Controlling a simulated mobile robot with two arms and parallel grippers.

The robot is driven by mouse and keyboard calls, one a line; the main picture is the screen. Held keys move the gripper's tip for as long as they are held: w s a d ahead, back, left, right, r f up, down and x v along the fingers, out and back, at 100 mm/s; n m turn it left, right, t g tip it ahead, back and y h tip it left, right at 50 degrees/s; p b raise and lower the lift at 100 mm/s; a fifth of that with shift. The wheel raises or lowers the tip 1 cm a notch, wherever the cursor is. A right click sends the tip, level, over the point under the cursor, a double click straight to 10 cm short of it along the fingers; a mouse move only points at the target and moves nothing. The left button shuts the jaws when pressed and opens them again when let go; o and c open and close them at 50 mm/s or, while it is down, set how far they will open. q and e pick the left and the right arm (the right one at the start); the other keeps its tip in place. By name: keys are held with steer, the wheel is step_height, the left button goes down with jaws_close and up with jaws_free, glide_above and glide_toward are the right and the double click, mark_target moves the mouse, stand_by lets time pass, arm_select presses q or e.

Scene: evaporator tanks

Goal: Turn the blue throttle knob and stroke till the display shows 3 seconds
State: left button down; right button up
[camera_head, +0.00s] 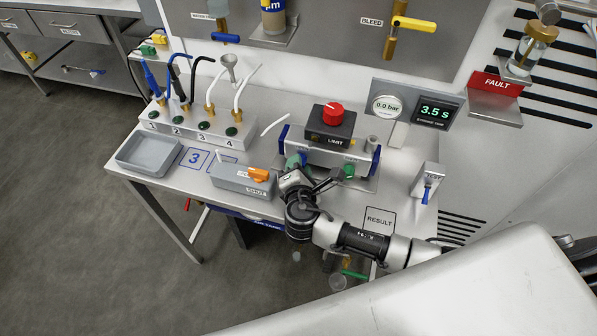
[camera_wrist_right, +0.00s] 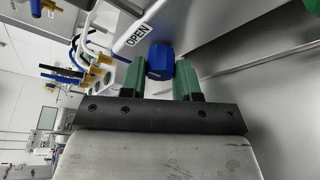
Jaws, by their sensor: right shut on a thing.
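The blue throttle knob (camera_wrist_right: 160,62) sits between the two green fingers of my right gripper (camera_wrist_right: 160,82) in the right wrist view, beside an OPEN label (camera_wrist_right: 138,35). The gripper is shut on it. In the head view my right gripper (camera_head: 297,163) reaches the left front of the cylinder unit (camera_head: 325,155) and hides the knob. The display (camera_head: 435,112) reads 3.5 s. The gauge (camera_head: 387,107) next to it reads 0.0 bar. My left gripper is not in view.
A red knob (camera_head: 333,113) on a dark LIMIT box stands on the unit. A green knob (camera_head: 348,170) is right of my gripper. A grey box with an orange lever (camera_head: 258,174) stands close on the left. A blue-handled valve (camera_head: 427,187) stands at right, near the RESULT square (camera_head: 379,220).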

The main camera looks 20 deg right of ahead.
steer(key=shift+f+m+t+b, duration=0.3)
steer(key=shift+m+t+b, duration=0.1)
steer(key=shift+m+b, duration=0.3)
steer(key=shift+r, duration=0.2)
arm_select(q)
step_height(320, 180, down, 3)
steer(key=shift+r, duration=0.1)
arm_select(e)
steer(key=o, duration=0.9)
steer(key=shift+s, duration=0.1)
steer(key=b+v, duration=0.2)
steer(key=v, duration=0.8)
steer(key=shift+s+r, duration=0.1)
steer(key=shift+s, duration=0.2)
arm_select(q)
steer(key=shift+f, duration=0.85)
